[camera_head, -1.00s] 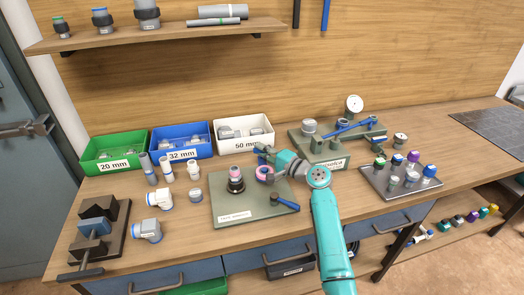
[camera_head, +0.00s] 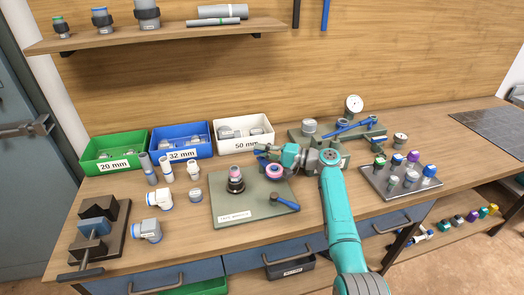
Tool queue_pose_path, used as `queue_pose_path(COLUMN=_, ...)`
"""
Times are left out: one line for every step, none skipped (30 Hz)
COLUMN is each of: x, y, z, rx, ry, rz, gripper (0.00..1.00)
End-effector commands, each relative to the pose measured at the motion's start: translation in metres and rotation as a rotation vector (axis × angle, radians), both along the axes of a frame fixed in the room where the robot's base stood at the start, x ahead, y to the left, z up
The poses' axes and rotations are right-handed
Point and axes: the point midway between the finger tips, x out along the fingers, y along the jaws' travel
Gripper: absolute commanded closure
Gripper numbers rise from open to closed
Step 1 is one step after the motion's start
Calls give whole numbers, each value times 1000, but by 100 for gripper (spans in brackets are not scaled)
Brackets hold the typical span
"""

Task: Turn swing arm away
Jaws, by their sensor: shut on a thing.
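A blue bar (camera_head: 347,127), which looks like the swing arm, lies slantwise across the top of the grey-green fixture (camera_head: 298,139) at the back right. My gripper (camera_head: 264,157) is left of the fixture, over the far right part of the grey-green work plate (camera_head: 222,217), and apart from the blue bar. It is shut, apparently on a pink-ringed fitting (camera_head: 275,171); the exact grip is too small to make out. A dark post with a pink-ringed grey top (camera_head: 236,179) stands upright on the plate, left of my gripper.
A blue-handled tool (camera_head: 284,203) lies on the work plate. Green (camera_head: 88,159), blue (camera_head: 160,151) and white (camera_head: 221,150) bins stand behind. A tray of capped fittings (camera_head: 370,187) is at right, a vice (camera_head: 92,228) at left. A gauge (camera_head: 354,105) rises behind the fixture.

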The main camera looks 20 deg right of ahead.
Motion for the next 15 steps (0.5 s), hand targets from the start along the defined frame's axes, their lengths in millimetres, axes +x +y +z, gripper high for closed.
queue_pose_path(x=0, y=0, z=-1, rx=0, ry=2, rz=7, gripper=100)
queue_pose_path(x=0, y=0, z=-1, rx=0, ry=2, rz=10, gripper=100)
queue_pose_path(x=0, y=0, z=-1, rx=1, ry=2, rz=15, gripper=100)
queue_pose_path(x=0, y=0, z=-1, rx=0, ry=2, rz=18, gripper=100)
queue_pose_path(x=0, y=0, z=-1, rx=0, ry=2, rz=21, gripper=100)
queue_pose_path(x=0, y=0, z=-1, rx=0, ry=2, rz=24, gripper=100)
queue_pose_path(x=0, y=0, z=-1, rx=0, ry=2, rz=25, gripper=100)
queue_pose_path(x=0, y=0, z=-1, rx=0, ry=2, rz=26, gripper=100)
queue_pose_path(x=0, y=0, z=-1, rx=0, ry=2, rz=27, gripper=100)
queue_pose_path(x=0, y=0, z=-1, rx=0, ry=2, rz=28, gripper=100)
queue_pose_path(x=0, y=0, z=-1, rx=0, ry=2, rz=28, gripper=100)
queue_pose_path(x=0, y=0, z=-1, rx=0, ry=2, rz=28, gripper=100)
queue_pose_path(x=0, y=0, z=-1, rx=0, ry=2, rz=28, gripper=100)
queue_pose_path(x=0, y=0, z=-1, rx=0, ry=2, rz=28, gripper=100)
queue_pose_path(x=0, y=0, z=-1, rx=0, ry=2, rz=28, gripper=100)
